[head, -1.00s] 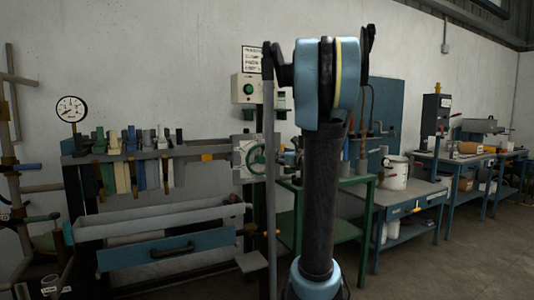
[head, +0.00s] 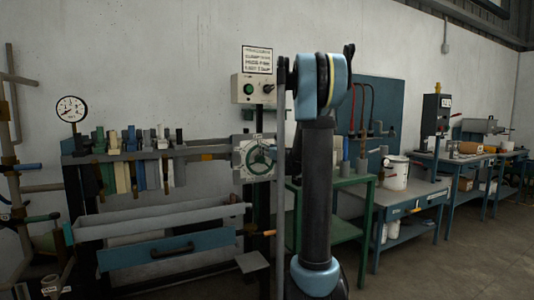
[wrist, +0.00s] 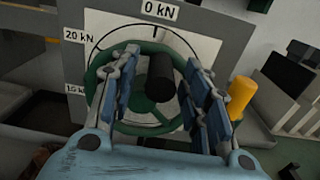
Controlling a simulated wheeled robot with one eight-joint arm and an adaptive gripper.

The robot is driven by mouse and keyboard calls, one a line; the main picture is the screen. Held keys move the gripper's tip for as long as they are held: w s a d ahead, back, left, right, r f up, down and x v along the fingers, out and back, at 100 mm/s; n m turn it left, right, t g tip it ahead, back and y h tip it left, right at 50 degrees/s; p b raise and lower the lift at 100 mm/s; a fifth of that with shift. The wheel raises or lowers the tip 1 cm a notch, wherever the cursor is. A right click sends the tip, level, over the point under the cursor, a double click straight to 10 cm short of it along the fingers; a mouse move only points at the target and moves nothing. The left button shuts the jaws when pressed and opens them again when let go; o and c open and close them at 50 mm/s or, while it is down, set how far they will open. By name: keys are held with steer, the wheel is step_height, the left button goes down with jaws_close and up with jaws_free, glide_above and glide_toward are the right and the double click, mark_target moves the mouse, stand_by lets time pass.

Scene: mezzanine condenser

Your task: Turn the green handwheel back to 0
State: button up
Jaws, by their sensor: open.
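The green handwheel (head: 262,157) is mounted upright on a pale square panel in the head view, left of my arm. In the wrist view the handwheel (wrist: 148,106) fills the middle, with a black knob (wrist: 160,78) standing out towards the camera. Its dial plate (wrist: 190,45) reads "0 kN" at the top and "20 kN" at the upper left; a lower left label is partly hidden. My gripper (wrist: 160,62) is open in front of the wheel, its blue-grey fingers on either side of the knob. A gap shows at the knob's left; contact at the right is unclear.
A yellow-orange cylinder (wrist: 240,97) stands just right of the fingers. In the head view a control box with a green button (head: 251,89) is above the wheel, a rack of hanging strips is left, and a green table (head: 345,182) stands right.

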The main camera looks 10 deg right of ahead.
steer(key=shift+w+a, duration=0.1)
steer(key=shift+w, duration=0.2)
steer(key=shift+c, duration=0.6)
jaws_close()
steer(key=shift+s+a+n, duration=0.1)
steer(key=shift+a+n, duration=0.15)
steer(key=shift+n, duration=0.25)
